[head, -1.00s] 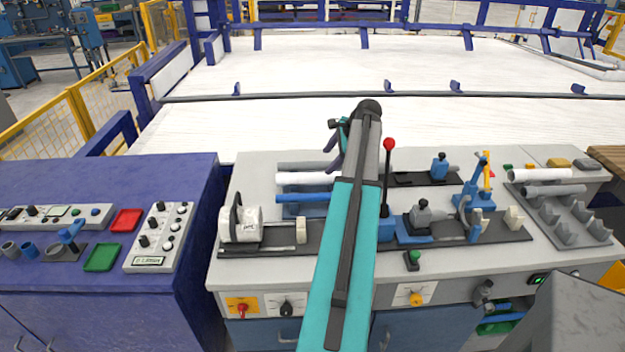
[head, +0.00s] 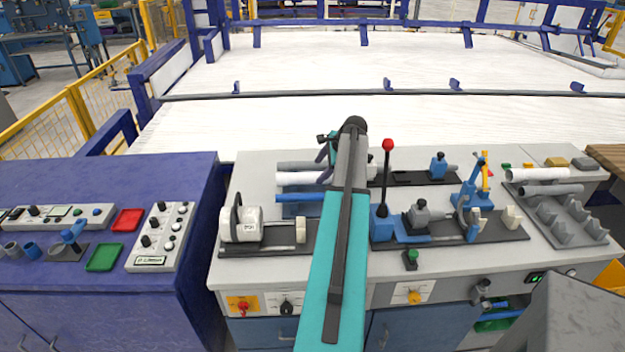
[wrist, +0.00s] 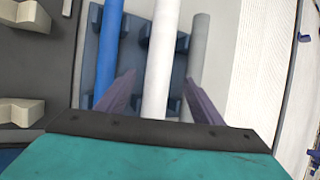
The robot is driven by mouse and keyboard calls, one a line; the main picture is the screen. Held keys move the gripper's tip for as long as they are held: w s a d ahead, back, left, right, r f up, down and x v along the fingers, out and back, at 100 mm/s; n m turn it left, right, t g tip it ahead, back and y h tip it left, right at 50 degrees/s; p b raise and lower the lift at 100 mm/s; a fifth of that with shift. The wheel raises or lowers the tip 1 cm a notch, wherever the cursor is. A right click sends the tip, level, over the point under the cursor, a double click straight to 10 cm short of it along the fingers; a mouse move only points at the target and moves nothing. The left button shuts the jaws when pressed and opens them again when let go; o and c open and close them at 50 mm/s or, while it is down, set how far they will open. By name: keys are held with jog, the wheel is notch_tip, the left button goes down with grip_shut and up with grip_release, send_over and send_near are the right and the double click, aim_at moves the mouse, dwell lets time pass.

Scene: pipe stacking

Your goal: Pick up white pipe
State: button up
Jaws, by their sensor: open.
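The white pipe (head: 300,178) lies in a blue rack at the left of the workbench, between a blue pipe (head: 298,197) in front and a grey pipe (head: 297,166) behind. In the wrist view the white pipe (wrist: 161,62) runs up the middle, between the two purple fingers of my gripper (wrist: 160,90). The fingers are open and apart from it on both sides. The blue pipe (wrist: 109,55) is left of it, the grey pipe (wrist: 196,45) right of it. In the head view my arm hides the right ends of the pipes and most of my gripper.
A blue machine with a red-knobbed lever (head: 388,145) stands just right of my arm. A grey rack (head: 565,215) at the right bears a white pipe (head: 538,174) and a grey pipe (head: 552,190). The white surface (head: 300,125) behind the bench is clear.

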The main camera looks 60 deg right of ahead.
aim_at(316, 175)
jog(key=shift+w+f, duration=0.1)
jog(key=shift+f, duration=0.05)
jog(key=shift+p+x, duration=1.3)
jog(key=shift+x, duration=1.15)
jog(key=c, duration=1.2)
